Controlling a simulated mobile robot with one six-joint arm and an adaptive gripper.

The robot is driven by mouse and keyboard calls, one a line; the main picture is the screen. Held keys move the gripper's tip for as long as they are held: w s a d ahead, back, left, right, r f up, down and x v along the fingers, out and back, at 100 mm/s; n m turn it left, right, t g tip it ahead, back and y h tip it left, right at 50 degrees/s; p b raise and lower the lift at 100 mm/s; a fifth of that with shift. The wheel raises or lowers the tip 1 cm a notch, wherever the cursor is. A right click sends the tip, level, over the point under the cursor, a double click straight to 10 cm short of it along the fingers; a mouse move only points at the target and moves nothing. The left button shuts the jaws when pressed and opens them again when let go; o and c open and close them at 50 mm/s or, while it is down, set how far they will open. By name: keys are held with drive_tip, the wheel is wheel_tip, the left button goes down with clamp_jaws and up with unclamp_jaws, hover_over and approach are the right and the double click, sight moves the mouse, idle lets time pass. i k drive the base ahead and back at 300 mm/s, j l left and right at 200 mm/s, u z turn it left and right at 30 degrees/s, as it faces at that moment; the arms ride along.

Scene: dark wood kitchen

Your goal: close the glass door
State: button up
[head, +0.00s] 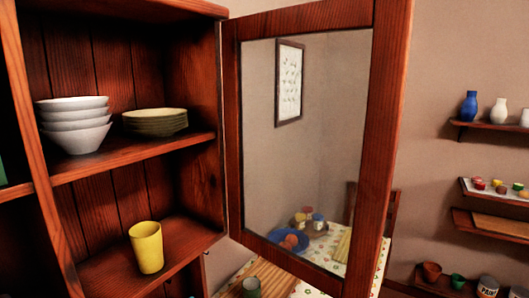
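The glass door (383,130) has a reddish wood frame around a clear pane. It stands open, swung out to the right of the cabinet (222,110), with its left edge along the cabinet's right side. The wall, a framed picture and a table show through the pane. The cabinet's front is uncovered, so its shelves show. No part of my gripper is in view.
Inside the cabinet are stacked white bowls (75,125), stacked yellowish plates (155,122) and a yellow cup (147,247). A table (372,275) with a patterned cloth stands behind the door. Wall shelves (490,128) with vases are at the right.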

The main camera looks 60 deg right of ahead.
sight(391, 21)
drive_tip(key=k+l+u, duration=0.1)
drive_tip(key=k+l, duration=0.55)
drive_tip(key=k, duration=0.2)
drive_tip(key=k+l+u, duration=0.15)
drive_tip(key=k+l, duration=0.15)
drive_tip(key=l+u, duration=0.15)
drive_tip(key=l, duration=1.3)
drive_tip(key=u, duration=0.1)
